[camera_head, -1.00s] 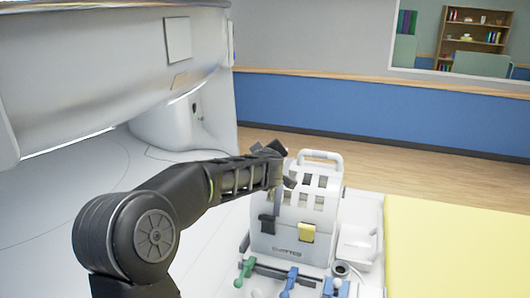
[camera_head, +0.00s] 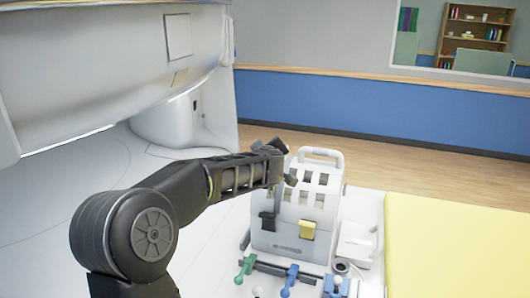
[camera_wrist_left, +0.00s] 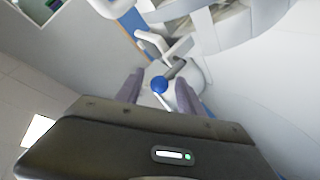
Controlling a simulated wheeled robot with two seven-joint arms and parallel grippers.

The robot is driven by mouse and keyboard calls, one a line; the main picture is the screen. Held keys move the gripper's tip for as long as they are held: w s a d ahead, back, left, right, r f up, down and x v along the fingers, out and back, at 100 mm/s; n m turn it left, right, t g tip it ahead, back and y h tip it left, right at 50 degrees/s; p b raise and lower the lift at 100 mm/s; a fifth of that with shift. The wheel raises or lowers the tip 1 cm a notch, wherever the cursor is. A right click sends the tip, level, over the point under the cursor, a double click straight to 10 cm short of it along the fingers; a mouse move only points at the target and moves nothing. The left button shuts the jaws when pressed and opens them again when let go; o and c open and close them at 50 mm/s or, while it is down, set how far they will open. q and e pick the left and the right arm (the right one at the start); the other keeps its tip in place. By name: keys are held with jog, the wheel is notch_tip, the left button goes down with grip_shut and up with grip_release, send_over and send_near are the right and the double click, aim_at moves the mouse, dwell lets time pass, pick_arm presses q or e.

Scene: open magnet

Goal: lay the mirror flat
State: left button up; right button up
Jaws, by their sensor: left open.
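I cannot pick out the mirror with certainty. My left gripper (camera_head: 274,163) is at the upper left edge of a white upright panel with windows and a top handle (camera_head: 320,156). In the left wrist view its two fingers (camera_wrist_left: 158,94) are apart. A blue ball-shaped knob (camera_wrist_left: 159,84) shows between them, and a white part with a grey bar (camera_wrist_left: 175,70) lies just beyond. I cannot tell whether the fingers touch the knob. In the head view the knob does not show clearly near the gripper. My right gripper is not in view.
Yellow (camera_head: 307,229) and black (camera_head: 267,222) clips sit on the panel. Green (camera_head: 244,270) and blue (camera_head: 290,279) levers stand in front. A yellow pad (camera_head: 460,245) lies at right. The white magnet housing (camera_head: 110,65) overhangs at upper left.

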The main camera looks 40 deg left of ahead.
pick_arm(q)
jog(key=v, duration=0.7)
jog(key=shift+s, duration=0.15)
jog(key=shift+d, duration=0.2)
